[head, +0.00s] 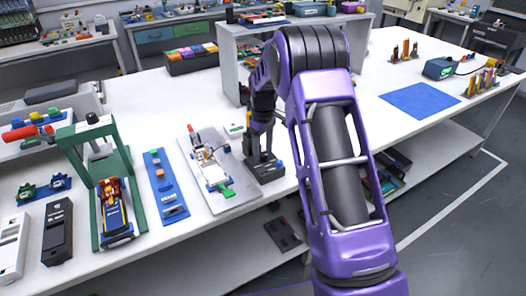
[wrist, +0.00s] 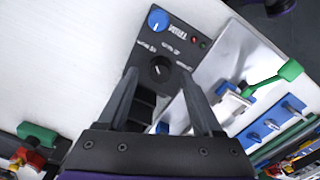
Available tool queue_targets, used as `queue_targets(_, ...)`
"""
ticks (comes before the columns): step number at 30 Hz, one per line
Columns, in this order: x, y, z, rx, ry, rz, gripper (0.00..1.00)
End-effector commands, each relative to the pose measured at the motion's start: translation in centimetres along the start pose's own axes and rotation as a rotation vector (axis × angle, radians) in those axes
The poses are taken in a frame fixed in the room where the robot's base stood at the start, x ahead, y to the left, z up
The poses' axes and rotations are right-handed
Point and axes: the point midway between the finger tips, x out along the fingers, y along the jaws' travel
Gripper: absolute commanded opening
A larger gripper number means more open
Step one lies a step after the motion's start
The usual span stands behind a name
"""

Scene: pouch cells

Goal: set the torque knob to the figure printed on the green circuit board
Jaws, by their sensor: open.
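A black control box (wrist: 178,82) lies below my gripper on the white bench; it also shows in the head view (head: 268,177). It bears a round black knob (wrist: 160,68) with a white pointer mark and printed labels around it, and a blue knob (wrist: 158,19) with a white mark. The print is too small to read, so I cannot tell which is the torque knob. My gripper (wrist: 161,76) is open, its fingers on either side of the black knob in the picture; contact is not clear. I cannot identify the green circuit board or any figure for certain.
A grey plate (head: 212,167) with a device and a green lever (wrist: 290,70) lies beside the box. A blue strip (head: 163,183) and a green frame (head: 122,160) stand further left. A small grey stand with a green face (head: 235,130) is behind my gripper.

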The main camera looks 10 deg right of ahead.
Motion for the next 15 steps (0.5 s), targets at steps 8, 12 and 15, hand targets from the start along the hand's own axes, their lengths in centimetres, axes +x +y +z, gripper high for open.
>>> queue_targets(8,0.71,0.02,0.00,0.000,0.001,0.001,0.67)
queue_targets(12,0.69,0.02,0.01,0.000,0.000,0.001,0.62)
queue_targets(15,0.68,0.02,0.01,0.000,0.000,0.001,0.44)
